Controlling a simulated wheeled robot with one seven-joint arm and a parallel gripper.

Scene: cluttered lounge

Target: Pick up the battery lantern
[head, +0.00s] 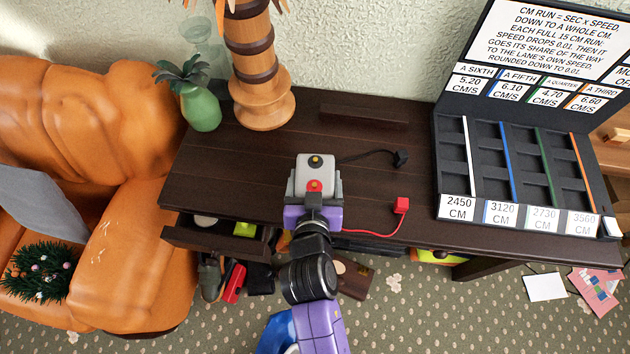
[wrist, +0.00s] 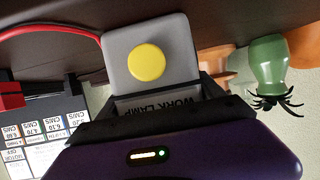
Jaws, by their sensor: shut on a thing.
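A grey boxy lamp (wrist: 180,48) with a round yellow button fills the middle of the wrist view. Lettering reading "WORK LAMP" shows on its face between my fingers. In the head view a grey block with a yellow-and-black spot (head: 315,161) and a red patch sits at the desk's front middle. My gripper (head: 314,200) is shut on this lamp from the front; its body also shows in the wrist view (wrist: 157,112). I cannot tell whether its base touches the desk. No other lantern is plainly visible.
A red cord runs right to a red plug (head: 401,205); a black plug (head: 401,157) lies behind it. A black display board (head: 448,150) stands right. A green vase (head: 201,108) and wooden palm-like stand (head: 263,108) stand left. An open drawer (head: 225,240) juts out front-left.

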